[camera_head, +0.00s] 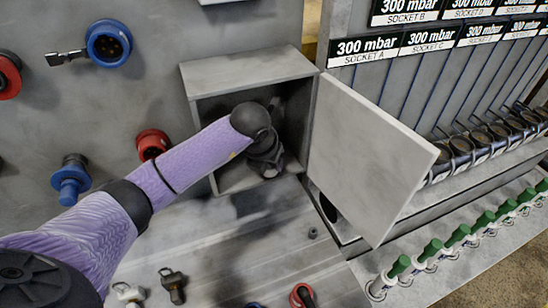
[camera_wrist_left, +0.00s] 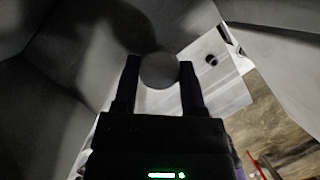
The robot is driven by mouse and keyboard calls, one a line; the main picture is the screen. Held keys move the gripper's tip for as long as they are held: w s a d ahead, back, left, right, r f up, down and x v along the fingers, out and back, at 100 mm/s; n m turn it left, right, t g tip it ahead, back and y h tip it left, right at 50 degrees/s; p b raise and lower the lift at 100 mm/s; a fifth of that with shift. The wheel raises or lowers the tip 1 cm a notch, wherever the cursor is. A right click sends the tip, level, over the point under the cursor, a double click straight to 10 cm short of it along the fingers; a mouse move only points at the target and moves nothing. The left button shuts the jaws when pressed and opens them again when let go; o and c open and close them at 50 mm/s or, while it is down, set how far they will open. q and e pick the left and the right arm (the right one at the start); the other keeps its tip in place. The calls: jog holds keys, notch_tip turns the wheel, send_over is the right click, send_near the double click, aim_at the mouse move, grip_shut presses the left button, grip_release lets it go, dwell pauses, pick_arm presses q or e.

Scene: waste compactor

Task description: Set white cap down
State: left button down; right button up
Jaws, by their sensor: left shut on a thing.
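My left gripper (camera_head: 268,160) is inside the open grey cabinet (camera_head: 250,68), and my own wrist hides most of its fingers in the head view. In the left wrist view the gripper (camera_wrist_left: 159,62) is shut on a round cap (camera_wrist_left: 158,71), which looks grey in the shadow and sits between the two fingertips. I take it as the white cap. The cap is hidden in the head view, and I cannot tell whether it touches a cabinet surface. My right gripper is not in view.
The cabinet door (camera_head: 365,150) stands open to the right. Red and blue sockets (camera_head: 109,43) are on the wall at left. Small loose parts (camera_head: 173,285) lie on the bench below. Racks with green-topped fittings (camera_head: 457,236) stand at right. The bench just before the cabinet is mostly clear.

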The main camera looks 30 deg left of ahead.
pick_arm(q)
jog(key=w, duration=0.3)
jog(key=shift+f, duration=0.8)
jog(key=shift+s+a, duration=0.1)
jog(key=c, duration=0.6)
grip_release()
jog(key=shift+f+b, duration=0.15)
jog(key=shift+b, duration=0.2)
jog(key=o, duration=0.5)
jog(key=shift+c, duration=0.2)
